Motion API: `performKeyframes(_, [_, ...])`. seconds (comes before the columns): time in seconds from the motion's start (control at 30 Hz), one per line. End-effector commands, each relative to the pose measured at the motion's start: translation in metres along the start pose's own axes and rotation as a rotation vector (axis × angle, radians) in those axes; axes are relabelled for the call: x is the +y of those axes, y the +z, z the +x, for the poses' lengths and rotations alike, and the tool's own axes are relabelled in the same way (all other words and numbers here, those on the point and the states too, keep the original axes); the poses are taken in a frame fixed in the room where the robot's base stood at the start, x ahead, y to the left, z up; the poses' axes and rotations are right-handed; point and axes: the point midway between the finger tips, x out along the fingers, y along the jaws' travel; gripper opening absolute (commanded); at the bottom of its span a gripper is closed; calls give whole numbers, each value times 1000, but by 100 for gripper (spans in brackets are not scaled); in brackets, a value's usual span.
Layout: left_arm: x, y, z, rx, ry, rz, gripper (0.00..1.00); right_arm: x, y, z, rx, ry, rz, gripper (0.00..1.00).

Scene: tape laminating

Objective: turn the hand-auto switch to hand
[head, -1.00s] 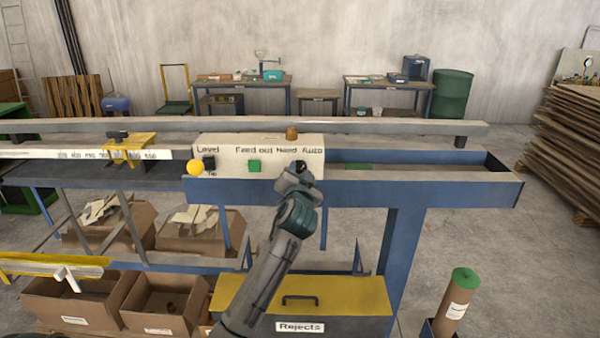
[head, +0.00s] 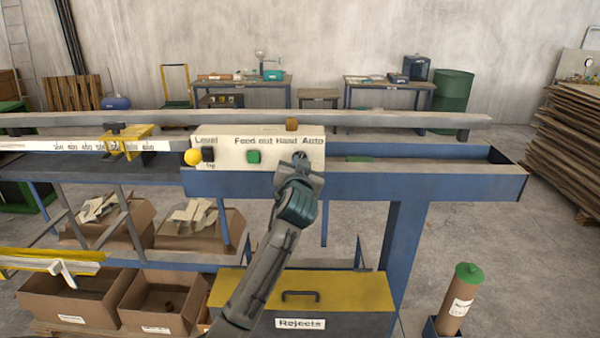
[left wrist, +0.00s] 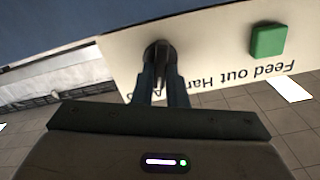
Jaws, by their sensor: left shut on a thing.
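The hand-auto switch is a dark round knob under the "Hand Auto" lettering on a cream control panel (head: 230,158). My left gripper (head: 301,160) reaches up to it from below and covers most of it in the head view. In the left wrist view, where the panel (left wrist: 212,55) appears upside down, the fingers of my left gripper (left wrist: 160,68) are closed around the dark switch knob (left wrist: 158,50). Which way the knob points is hard to tell. My right gripper is not in view.
The panel also has a green button (head: 254,157), a black level switch (head: 208,154) and a yellow knob (head: 192,157). A blue machine beam (head: 440,186) runs below. A rejects box (head: 340,290) stands under the arm. A brown knob (head: 291,125) sits on top.

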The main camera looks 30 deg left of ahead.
Motion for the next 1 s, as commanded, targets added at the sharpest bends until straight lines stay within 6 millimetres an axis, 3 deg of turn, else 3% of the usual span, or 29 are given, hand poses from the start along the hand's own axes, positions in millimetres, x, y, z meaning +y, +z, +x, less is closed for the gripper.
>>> performKeyframes(0.03, [2,6,0,1,0,-44,0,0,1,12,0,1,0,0])
performKeyframes(0.5, [-1,6,0,1,0,-490,0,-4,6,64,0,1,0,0])
performKeyframes(1.0, [-3,6,0,-2,0,-856,0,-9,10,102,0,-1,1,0])
